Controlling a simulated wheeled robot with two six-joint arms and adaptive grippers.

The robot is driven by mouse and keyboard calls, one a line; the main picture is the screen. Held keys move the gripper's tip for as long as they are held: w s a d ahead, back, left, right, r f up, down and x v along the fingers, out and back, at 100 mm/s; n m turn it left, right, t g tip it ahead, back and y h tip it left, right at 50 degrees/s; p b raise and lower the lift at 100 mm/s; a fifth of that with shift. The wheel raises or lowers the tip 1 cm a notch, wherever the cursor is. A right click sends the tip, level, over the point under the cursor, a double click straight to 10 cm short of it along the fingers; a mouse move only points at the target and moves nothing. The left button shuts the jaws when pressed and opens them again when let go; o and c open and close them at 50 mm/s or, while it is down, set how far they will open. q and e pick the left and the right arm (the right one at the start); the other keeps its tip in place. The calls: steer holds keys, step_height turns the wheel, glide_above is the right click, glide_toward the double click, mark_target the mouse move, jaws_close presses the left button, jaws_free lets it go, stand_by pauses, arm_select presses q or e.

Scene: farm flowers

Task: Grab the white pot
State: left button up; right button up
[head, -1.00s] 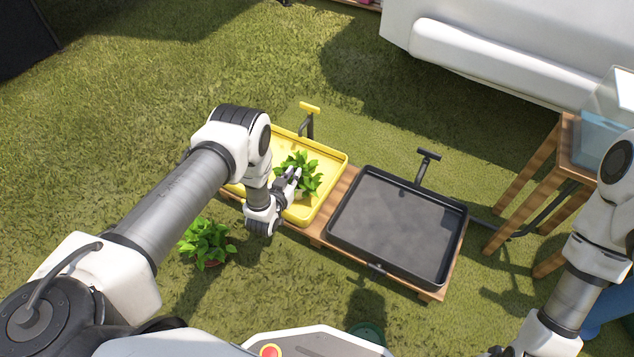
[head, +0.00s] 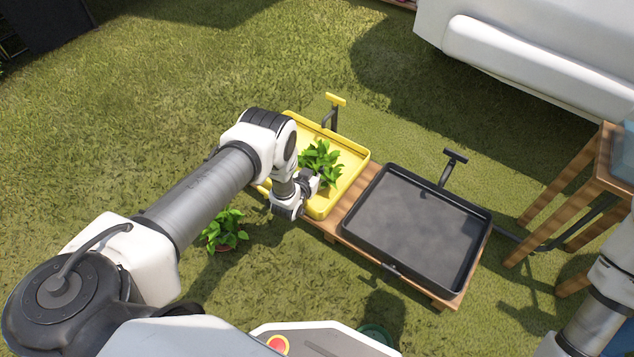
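A leafy green plant (head: 322,160) stands in the yellow tray (head: 352,172); its pot is hidden by leaves and my gripper, so its colour does not show. My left gripper (head: 312,183) is at the near side of this plant, low over the tray. Its fingers are small and partly covered by the wrist and leaves, so I cannot tell if they are open or shut. A second plant (head: 226,229) stands on the grass in a brownish pot, left of the tray. My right gripper is out of view; only part of that arm shows at the lower right.
An empty black tray (head: 478,254) sits beside the yellow one on a low wooden bench (head: 340,232). A wooden table (head: 590,160) stands at the right and a large white body (head: 540,60) at the upper right. Open grass lies to the left.

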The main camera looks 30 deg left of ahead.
arm_select(q)
steer(key=shift+s, duration=0.1)
jaws_close()
